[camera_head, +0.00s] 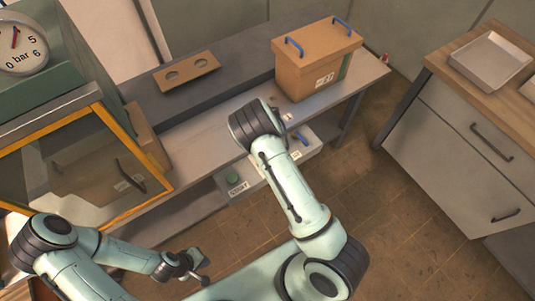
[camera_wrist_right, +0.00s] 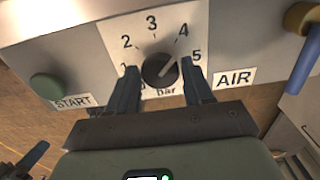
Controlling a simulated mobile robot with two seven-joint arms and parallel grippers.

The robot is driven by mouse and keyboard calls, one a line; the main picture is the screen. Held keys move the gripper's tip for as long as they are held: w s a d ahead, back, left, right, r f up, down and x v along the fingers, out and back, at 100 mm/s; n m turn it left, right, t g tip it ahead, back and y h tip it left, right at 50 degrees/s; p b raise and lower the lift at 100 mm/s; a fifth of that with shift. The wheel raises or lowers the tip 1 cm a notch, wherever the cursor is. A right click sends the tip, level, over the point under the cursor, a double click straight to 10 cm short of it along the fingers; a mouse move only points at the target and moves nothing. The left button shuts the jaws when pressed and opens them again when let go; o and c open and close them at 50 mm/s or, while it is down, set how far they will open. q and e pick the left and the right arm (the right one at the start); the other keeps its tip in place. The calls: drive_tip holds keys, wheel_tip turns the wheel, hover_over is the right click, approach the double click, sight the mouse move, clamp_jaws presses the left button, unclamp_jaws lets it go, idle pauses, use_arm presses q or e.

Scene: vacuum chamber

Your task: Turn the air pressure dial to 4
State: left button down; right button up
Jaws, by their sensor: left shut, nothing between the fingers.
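The air pressure dial (camera_wrist_right: 160,70) is a black round knob on a white scale marked 1 to 5 and "bar", beside an "AIR" label, in the right wrist view. Its pale pointer line points up and right, seemingly between 4 and 5. My right gripper (camera_wrist_right: 160,82) is open, with one finger on each side of the knob; contact is unclear. In the head view its fingers are hidden behind my right wrist, over the control box (camera_head: 238,184). My left gripper (camera_head: 193,266) is shut and empty at the lower left, away from the dial.
A green START button (camera_wrist_right: 46,87) is left of the dial. A gauge (camera_head: 22,48) with a red needle tops the glass-fronted chamber (camera_head: 75,165). A cardboard box (camera_head: 315,62) and a two-hole board (camera_head: 186,72) are on the bench (camera_head: 225,107). Open floor lies at right.

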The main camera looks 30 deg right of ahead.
drive_tip(key=shift+o, duration=1.2)
wheel_tip(320, 180, up, 13)
drive_tip(key=shift+r, duration=0.2)
